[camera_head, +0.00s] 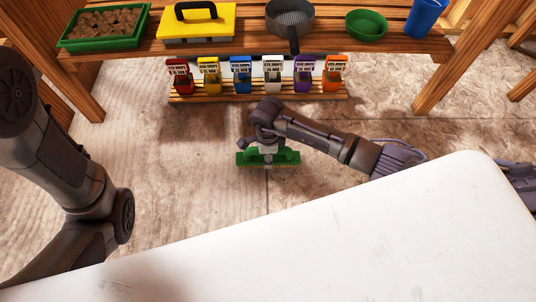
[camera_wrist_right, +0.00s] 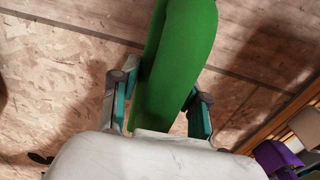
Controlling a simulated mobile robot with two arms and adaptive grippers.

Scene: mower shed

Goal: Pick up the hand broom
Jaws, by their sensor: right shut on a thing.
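A long green thing, which looks like the hand broom (camera_head: 289,157), is below my right wrist in the middle of the head view. My right gripper (camera_head: 267,147) reaches down onto its middle. In the right wrist view the smooth green broom body (camera_wrist_right: 182,62) runs between the two fingers, which press on its sides. My right gripper is shut on it. I cannot tell whether it touches the floor or hangs just above it. Its bristles are not clear. My left arm shows at the left, but its gripper is out of view.
A low slatted rack (camera_head: 258,98) with several coloured seed boxes stands behind the broom. Above it, a wooden shelf (camera_head: 345,47) holds a green tray (camera_head: 104,44), a yellow float (camera_head: 197,24), a grey pan (camera_head: 290,17), a green bowl (camera_head: 366,25) and a blue cup (camera_head: 425,17). Floor around the broom is clear.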

